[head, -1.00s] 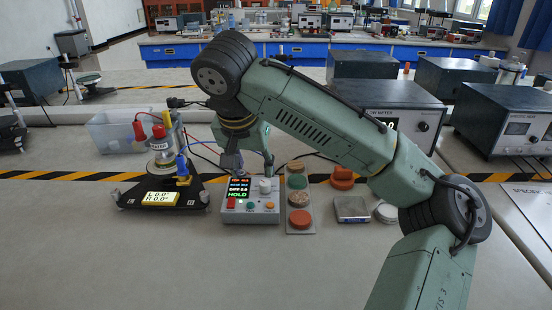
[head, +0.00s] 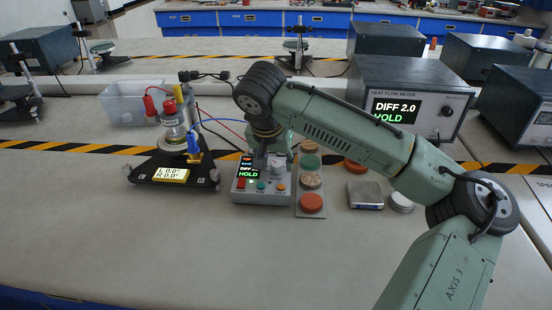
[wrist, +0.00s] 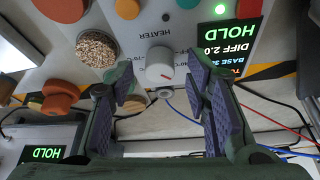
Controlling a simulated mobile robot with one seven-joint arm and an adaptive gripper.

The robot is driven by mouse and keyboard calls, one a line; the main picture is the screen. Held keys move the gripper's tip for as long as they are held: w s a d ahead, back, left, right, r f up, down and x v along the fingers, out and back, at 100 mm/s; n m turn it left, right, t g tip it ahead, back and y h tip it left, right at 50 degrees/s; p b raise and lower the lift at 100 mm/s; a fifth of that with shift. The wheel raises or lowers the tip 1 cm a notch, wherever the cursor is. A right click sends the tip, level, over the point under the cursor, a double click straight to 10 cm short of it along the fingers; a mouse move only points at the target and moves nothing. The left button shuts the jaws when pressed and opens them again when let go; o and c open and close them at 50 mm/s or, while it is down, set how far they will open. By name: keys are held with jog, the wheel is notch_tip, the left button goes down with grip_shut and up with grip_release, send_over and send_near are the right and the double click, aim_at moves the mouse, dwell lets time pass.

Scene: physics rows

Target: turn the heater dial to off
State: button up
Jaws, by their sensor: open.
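The heater dial (wrist: 160,62) is a round white knob with a small red mark, on a white control box under the printed word HEATER. In the wrist view it lies between and just beyond the fingertips of my gripper (wrist: 165,90), which is open with purple pads on either side. I cannot tell if a pad touches it. In the head view the control box (head: 247,197) stands at the middle of the bench, and my gripper (head: 270,150) is above its back part, partly hidden by my arm. The box's display (head: 247,170) reads HOLD in green.
Left of the box stands the heater apparatus on a black base (head: 172,176) with wires. To its right are a grey tray of round samples (head: 311,195), a small scale (head: 364,195) and the heat flow meter (head: 405,100). The front bench is clear.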

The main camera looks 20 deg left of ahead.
jog(key=shift+f, duration=0.25)
jog(key=shift+w, duration=0.1)
grip_shut()
dwell(0.4)
